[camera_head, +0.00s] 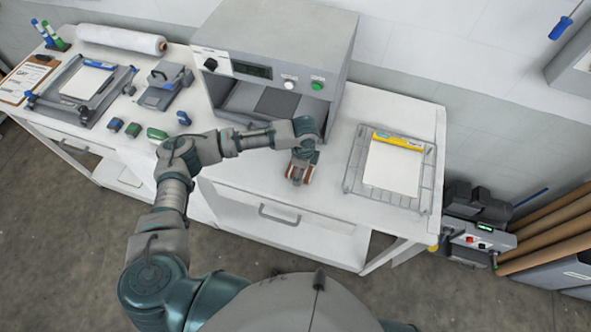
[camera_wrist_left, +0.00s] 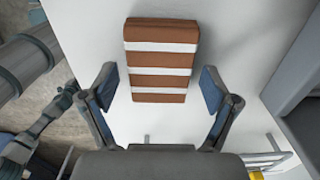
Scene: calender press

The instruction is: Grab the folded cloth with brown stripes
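The folded cloth with brown and white stripes (camera_wrist_left: 161,60) lies on the white tabletop in the left wrist view. In the head view the cloth (camera_head: 296,174) is mostly hidden under my left gripper (camera_head: 301,165). In the left wrist view my left gripper (camera_wrist_left: 160,90) is open, with one blue-padded finger on each side of the cloth's near part. Gaps show between both fingers and the cloth. My right gripper is in neither view.
A grey press (camera_head: 283,50) with knobs stands behind the cloth. A wire tray (camera_head: 426,185) with a white sheet and a yellow strip lies to the right. The white table's (camera_head: 335,195) front edge is close to the cloth. Small tools and a paper roll (camera_head: 120,40) are at the left.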

